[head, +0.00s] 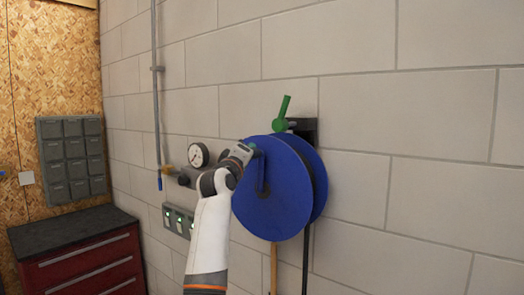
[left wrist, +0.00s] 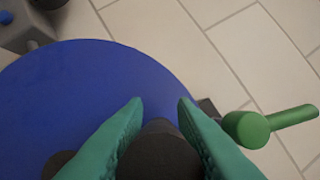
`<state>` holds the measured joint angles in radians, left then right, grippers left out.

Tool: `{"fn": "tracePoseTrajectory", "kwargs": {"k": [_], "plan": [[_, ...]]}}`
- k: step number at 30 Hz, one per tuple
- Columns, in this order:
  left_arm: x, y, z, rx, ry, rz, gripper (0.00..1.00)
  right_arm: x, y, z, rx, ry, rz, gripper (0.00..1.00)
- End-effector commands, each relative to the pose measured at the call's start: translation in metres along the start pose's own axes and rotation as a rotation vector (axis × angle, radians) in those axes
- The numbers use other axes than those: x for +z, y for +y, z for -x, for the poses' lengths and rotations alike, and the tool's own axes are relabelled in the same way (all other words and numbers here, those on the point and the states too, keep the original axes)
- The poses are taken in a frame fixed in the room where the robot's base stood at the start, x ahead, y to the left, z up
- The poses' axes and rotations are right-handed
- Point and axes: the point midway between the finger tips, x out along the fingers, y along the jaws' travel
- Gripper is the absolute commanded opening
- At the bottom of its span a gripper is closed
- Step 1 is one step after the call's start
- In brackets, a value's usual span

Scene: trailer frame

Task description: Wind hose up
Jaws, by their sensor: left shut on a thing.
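A blue hose reel (head: 285,210) is mounted on the block wall. A dark hose (head: 306,262) hangs down below it. My left gripper (head: 251,148) is at the upper left of the reel's front face, at the end of a crank arm (head: 262,176). In the left wrist view, the green fingers (left wrist: 160,104) are closed around a dark handle (left wrist: 158,135) in front of the blue disc (left wrist: 100,85). The wound hose is mostly hidden behind the front disc. My right gripper is not in view.
A green lever (head: 283,110) sticks up above the reel, near a dark bracket (head: 305,130). A round gauge (head: 198,155) and a grey switch box (head: 178,220) are on the wall to the left. A red cabinet (head: 85,265) stands at lower left. The wall at right is bare.

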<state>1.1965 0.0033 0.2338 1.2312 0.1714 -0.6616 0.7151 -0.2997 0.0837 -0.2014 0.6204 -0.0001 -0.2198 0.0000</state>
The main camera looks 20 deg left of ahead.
Motion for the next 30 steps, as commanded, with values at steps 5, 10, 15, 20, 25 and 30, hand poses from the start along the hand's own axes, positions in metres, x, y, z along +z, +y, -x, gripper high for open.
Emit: {"fn": "tracePoseTrajectory", "kwargs": {"k": [5,10,15,20,25,30], "plan": [[0.009,0.013,-0.003,0.047,0.005,0.091,0.0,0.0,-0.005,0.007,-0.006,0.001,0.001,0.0],[0.011,0.021,-0.004,0.068,0.009,0.134,0.0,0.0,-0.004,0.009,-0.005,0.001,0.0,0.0],[0.011,0.024,-0.005,0.077,0.012,0.148,0.0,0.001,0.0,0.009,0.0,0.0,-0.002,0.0],[0.01,0.025,-0.005,0.079,0.013,0.147,0.0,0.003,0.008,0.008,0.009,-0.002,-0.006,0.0],[0.01,0.025,-0.005,0.079,0.014,0.146,0.0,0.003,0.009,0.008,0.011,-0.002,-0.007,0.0],[0.009,0.026,-0.005,0.08,0.014,0.145,0.0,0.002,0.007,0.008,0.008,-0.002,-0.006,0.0]]}}
